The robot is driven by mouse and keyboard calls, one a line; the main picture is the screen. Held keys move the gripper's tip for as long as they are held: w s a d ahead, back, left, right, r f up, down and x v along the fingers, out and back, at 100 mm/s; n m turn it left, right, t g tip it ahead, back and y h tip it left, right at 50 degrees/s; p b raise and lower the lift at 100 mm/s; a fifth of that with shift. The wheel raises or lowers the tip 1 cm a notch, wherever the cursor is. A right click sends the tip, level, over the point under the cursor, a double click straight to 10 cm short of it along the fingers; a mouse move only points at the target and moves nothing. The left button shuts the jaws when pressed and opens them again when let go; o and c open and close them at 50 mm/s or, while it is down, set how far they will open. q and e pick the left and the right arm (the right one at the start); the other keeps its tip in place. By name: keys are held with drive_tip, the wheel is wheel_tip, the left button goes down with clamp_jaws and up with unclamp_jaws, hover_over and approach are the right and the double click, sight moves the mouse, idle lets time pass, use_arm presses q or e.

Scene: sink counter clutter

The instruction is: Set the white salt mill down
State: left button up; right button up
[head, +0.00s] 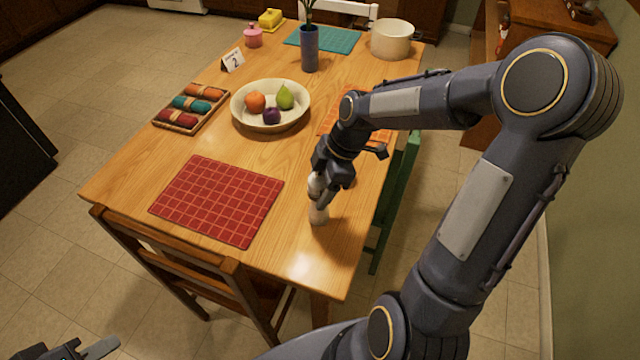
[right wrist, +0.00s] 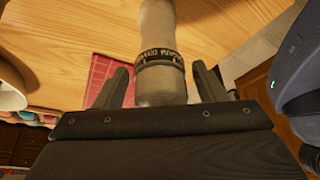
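The white salt mill (head: 318,214) is upright at the near right part of the wooden table, its base appearing to rest on the tabletop. My right gripper (head: 322,194) is around its upper part and hides some of it. In the right wrist view the mill (right wrist: 160,45), with a dark lettered band, is between the two fingers of my right gripper (right wrist: 160,80). A narrow gap shows on each side, so the fingers look open around it. My left gripper (head: 85,350) is at the bottom left corner, off the table, only partly in view.
A red checked placemat (head: 218,200) lies left of the mill. A fruit bowl (head: 240,115), a tray of rolled cloths (head: 163,126), a blue vase (head: 310,50) and a white pot (head: 392,40) stand farther back. Bare wood (head: 300,255) lies in front of the mill.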

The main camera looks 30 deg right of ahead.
drive_tip(key=shift+r, duration=0.2)
drive_tip(key=v, duration=1.2)
drive_tip(key=s+a+m+t, duration=0.1)
drive_tip(key=s+a+m, duration=0.1)
drive_tip(key=s+m, duration=0.3)
drive_tip(key=s+a+f+m+t, duration=0.1)
drive_tip(key=s+a+m+t, duration=0.1)
drive_tip(key=s+m, duration=0.3)
drive_tip(key=s+a+m+t, duration=0.1)
drive_tip(key=s+a+m, duration=0.2)
drive_tip(key=s+m, duration=0.3)
drive_tip(key=shift+s+a+f+m+p, duration=0.1)
drive_tip(key=shift+a+f+m+p, duration=0.05)
drive_tip(key=shift+a+m+p, duration=0.2)
drive_tip(key=shift+r+p, duration=0.55)
drive_tip(key=shift+p, duration=0.05)
